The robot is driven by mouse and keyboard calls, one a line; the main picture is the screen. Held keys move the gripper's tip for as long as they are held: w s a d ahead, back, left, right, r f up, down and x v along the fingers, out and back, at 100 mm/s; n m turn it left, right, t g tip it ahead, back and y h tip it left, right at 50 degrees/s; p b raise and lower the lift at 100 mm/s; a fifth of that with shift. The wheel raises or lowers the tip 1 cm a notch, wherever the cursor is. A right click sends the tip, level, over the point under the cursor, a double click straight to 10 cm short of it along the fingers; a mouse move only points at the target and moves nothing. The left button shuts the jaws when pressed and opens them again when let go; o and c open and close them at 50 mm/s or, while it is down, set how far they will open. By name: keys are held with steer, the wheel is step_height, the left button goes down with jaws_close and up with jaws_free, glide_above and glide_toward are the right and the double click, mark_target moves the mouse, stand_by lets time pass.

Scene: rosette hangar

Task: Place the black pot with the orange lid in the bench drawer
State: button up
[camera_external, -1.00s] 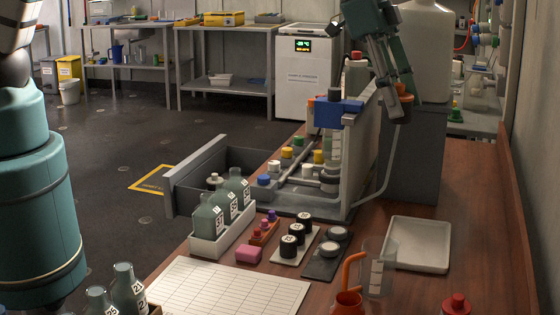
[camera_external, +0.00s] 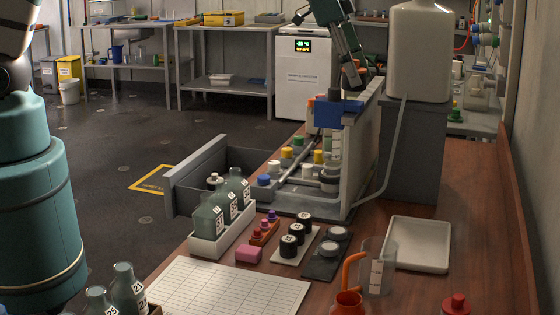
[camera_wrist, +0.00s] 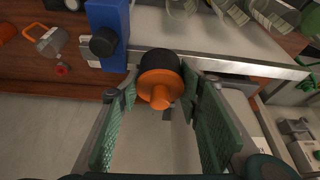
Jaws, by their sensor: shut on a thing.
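The black pot with the orange lid (camera_wrist: 160,78) is between the fingers of my gripper (camera_wrist: 158,90) in the wrist view, its lid facing the camera. My gripper is shut on it. In the external view my gripper (camera_external: 357,82) is above the tall grey-white rack at the back of the bench; I cannot make out the pot clearly there. The bench drawer (camera_external: 196,168) stands pulled out at the left of the bench, away from my gripper. A small white-bodied bottle (camera_external: 214,180) shows in or near it, partly hidden by the bottles in front.
A blue block with a black knob (camera_external: 330,114) sits on the rack's near end, close beside my gripper. A large pale tank (camera_external: 420,55) stands to the right. Grey-green bottles in a white tray (camera_external: 208,246) stand before the drawer. A pale tray (camera_external: 418,245) lies at right.

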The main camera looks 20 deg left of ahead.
steer(key=w+a+f+n+t+y+b, duration=0.1)
steer(key=w+a+f+n+b, duration=0.25)
steer(key=w+a, duration=1)
steer(key=w+a+f+n+t+b, duration=0.1)
steer(key=w+a+f+n+b, duration=0.2)
steer(key=w+a, duration=1)
steer(key=w+a+f+n+t+y+b, duration=0.1)
steer(key=w+a+f+n+b, duration=0.1)
steer(key=a+f, duration=0.35)
steer(key=w+a+f+n+b, duration=0.1)
steer(key=a+f+n, duration=0.15)
steer(key=a, duration=0.65)
steer(key=w+a+f+n+t+y+b, duration=0.1)
steer(key=w+a+f+n+b, duration=0.1)
steer(key=a+f, duration=0.4)
steer(key=w+a+f+n+y+b, duration=0.1)
steer(key=w+a+f+n+b, duration=0.2)
steer(key=a+f+b, duration=0.5)
steer(key=w+d+f+n+b, duration=0.1)
steer(key=w+d+f+b, duration=0.1)
steer(key=f, duration=0.8)
steer(key=shift+w+d+y+b, duration=0.3)
steer(key=shift+w+d, duration=0.6)
steer(key=shift+d, duration=0.5)
steer(key=shift+f, duration=0.1)
steer(key=shift+f+b, duration=0.7)
steer(key=shift+f, duration=2.4)
